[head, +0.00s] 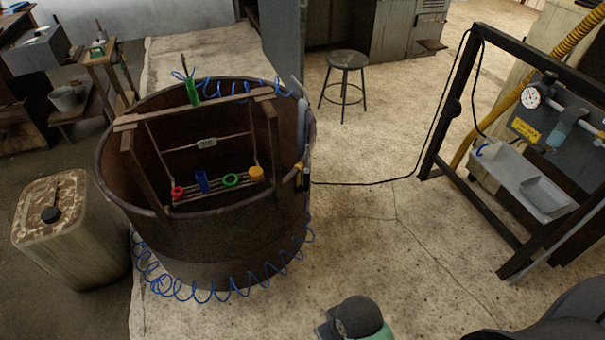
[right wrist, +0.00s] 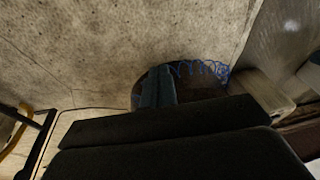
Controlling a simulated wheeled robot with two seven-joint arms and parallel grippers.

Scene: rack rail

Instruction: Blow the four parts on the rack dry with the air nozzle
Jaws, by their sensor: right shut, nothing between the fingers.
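Four parts sit in a row on the wire rack (head: 215,190) hung inside a rusty drum: a red ring-like part (head: 177,192), a blue block-like part (head: 202,181), a green ring (head: 231,180) and a yellow-orange round part (head: 256,173). A green-handled tool (head: 192,91), which looks like the air nozzle, stands upright at the drum's far rim beside a blue coiled hose (head: 235,86). My right gripper (right wrist: 165,138) shows in the right wrist view as two dark fingers, shut and empty, apart from the drum. My left gripper is not in view.
The drum (head: 200,240) has wooden bars across its top and blue coil around its base. A rusty canister (head: 70,225) stands left of it. A stool (head: 346,62) is behind. A dark frame with a gauge panel (head: 545,125) stands right. The floor between is mostly clear, with a black cable.

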